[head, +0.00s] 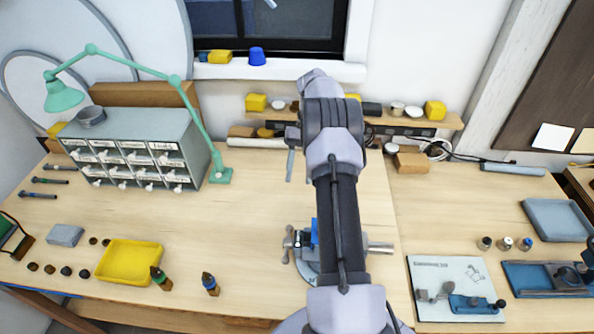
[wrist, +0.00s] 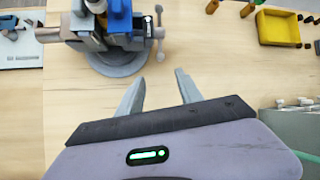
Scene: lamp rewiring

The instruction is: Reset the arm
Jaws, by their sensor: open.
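My gripper (head: 300,168) hangs over the middle of the bench at the end of my raised arm. In the wrist view my gripper (wrist: 160,80) has its two fingers apart, with only bare wood between them. The vise (head: 302,244) stands on the bench in front of it, partly hidden behind my arm in the head view. In the wrist view the vise (wrist: 120,62) is just beyond the fingertips, apart from them. A blue part (wrist: 120,18) sits at the vise's jaws.
A grey drawer cabinet (head: 135,140) and a green lamp (head: 221,176) stand at the left. A yellow tray (head: 128,262) lies front left. A white board (head: 457,275) and blue trays (head: 560,220) lie at the right. The bench between cabinet and vise is clear.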

